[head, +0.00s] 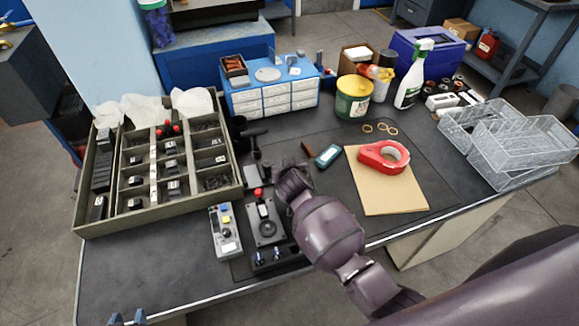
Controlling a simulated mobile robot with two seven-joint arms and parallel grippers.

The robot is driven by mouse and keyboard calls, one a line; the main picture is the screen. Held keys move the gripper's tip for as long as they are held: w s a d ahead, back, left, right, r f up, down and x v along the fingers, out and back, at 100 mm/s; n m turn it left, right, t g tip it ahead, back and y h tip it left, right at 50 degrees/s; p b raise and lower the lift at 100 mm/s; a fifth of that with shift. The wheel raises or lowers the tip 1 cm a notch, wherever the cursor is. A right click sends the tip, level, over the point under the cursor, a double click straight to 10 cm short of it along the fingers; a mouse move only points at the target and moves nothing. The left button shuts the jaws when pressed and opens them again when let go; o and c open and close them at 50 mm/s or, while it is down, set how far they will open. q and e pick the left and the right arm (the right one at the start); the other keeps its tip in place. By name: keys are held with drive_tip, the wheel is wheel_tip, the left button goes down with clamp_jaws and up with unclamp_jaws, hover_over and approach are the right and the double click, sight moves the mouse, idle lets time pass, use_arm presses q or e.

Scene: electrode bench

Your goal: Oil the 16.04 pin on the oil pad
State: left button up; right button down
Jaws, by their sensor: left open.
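I cannot single out the 16.04 pin; no number is readable. Several small dark pieces with pale labels stand in the compartments of the sorting tray (161,228) at the left of the bench. I cannot tell for sure which thing is the oil pad. My left gripper (128,319) shows only as two blue tips at the bottom left edge, apart with nothing visible between them, in front of the bench. My right arm reaches in from the lower right. Its end (292,178) is over the middle of the bench, and its fingers cannot be made out.
A grey control box (225,232) and a red-knobbed fixture (265,228) stand near the front edge. A red tape roll (384,157) lies on brown card (390,198). Behind are a drawer cabinet (273,101), a yellow-green tub (353,97) and a spray bottle (411,78). Clear baskets (510,140) stand right.

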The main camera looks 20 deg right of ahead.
drive_tip(key=shift+s, duration=0.1)
drive_tip(key=shift+r+p, duration=2.15)
drive_tip(key=shift+r, duration=0.2)
drive_tip(key=shift+r+p, duration=0.75)
drive_tip(key=shift+r, duration=0.1)
drive_tip(key=shift+r+p, duration=0.3)
